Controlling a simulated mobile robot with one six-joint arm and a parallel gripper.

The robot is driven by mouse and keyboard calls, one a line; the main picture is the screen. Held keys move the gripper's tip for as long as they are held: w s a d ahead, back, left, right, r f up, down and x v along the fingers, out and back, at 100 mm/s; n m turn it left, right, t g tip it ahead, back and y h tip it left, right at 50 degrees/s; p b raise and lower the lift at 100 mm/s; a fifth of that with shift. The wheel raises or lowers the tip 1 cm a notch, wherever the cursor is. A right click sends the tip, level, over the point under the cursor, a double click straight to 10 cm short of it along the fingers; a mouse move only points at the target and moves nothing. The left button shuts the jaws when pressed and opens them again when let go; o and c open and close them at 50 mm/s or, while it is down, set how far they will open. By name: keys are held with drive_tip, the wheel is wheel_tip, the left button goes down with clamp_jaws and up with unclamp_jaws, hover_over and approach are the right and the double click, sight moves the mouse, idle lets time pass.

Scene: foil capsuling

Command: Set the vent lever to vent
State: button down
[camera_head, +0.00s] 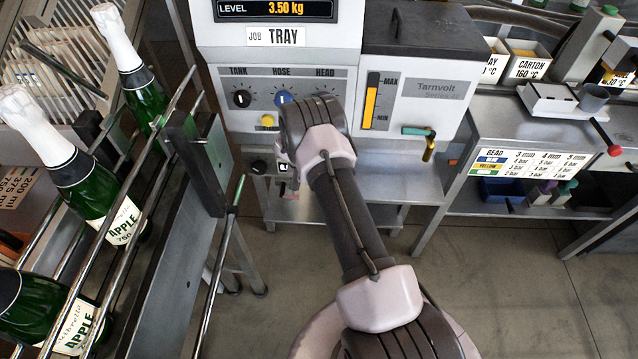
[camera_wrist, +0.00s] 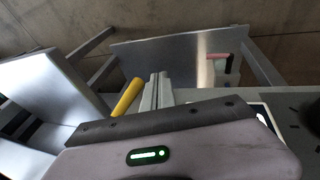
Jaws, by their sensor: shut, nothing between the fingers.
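No label reading vent is legible. A small yellow handle or knob (camera_head: 267,120) sits at the lower left of the machine's front panel (camera_head: 300,75) and may be the vent lever. In the wrist view a yellow rod-like handle (camera_wrist: 128,97) stands just left of my gripper (camera_wrist: 156,92); it may be the same part. My gripper's fingers are together with nothing between them, apart from the yellow handle in the picture. In the head view my arm hides the gripper. A teal-handled lever with a brass spout (camera_head: 428,150) is at the machine's right.
Below the panel are a black knob (camera_head: 258,167) and a metal shelf (camera_head: 400,180). A red-ended part (camera_wrist: 218,56) lies over the sheet metal in the wrist view. A bench with a bead chart (camera_head: 535,163) is at right. The floor between is clear.

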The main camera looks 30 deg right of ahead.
drive_tip(key=w+a+r+p, duration=0.2)
drive_tip(key=w+a, duration=0.2)
drive_tip(key=a, duration=0.7)
drive_tip(key=shift+r, duration=0.2)
drive_tip(key=shift+a, duration=0.1)
